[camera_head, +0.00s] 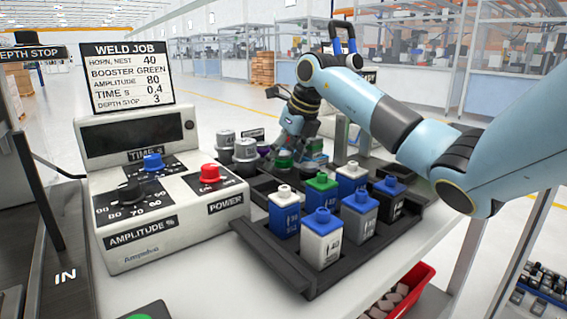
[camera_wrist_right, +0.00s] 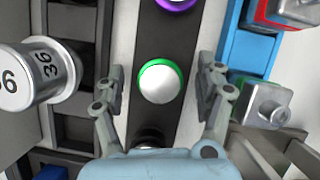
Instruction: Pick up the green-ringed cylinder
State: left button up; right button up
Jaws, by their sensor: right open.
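The green-ringed cylinder (camera_wrist_right: 160,84) has a pale silver top with a bright green ring. It stands in a dark strip holder (camera_wrist_right: 145,48) in the right wrist view. My right gripper (camera_wrist_right: 161,74) is open, with one finger on each side of the cylinder and a visible gap on both sides. In the head view the right gripper (camera_head: 290,143) points down over the back row of parts, and the green-ringed cylinder (camera_head: 284,161) shows just below it, partly hidden. My left gripper is not in view.
A purple-ringed part (camera_wrist_right: 176,4) and a dark-ringed part (camera_wrist_right: 150,139) share the strip. A silver cylinder marked 36 (camera_wrist_right: 40,72) stands at left. In the head view, a black tray (camera_head: 300,283) of blue, white and green-capped blocks stands in front, beside a control box (camera_head: 150,225).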

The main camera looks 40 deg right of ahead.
aim_at(283, 153)
jog(key=c, duration=1.4)
jog(key=shift+o, duration=0.2)
notch_tip(283, 153, up, 10)
jog(key=shift+f+p, duration=0.2)
jog(key=shift+p, duration=0.2)
jog(key=shift+r, duration=0.25)
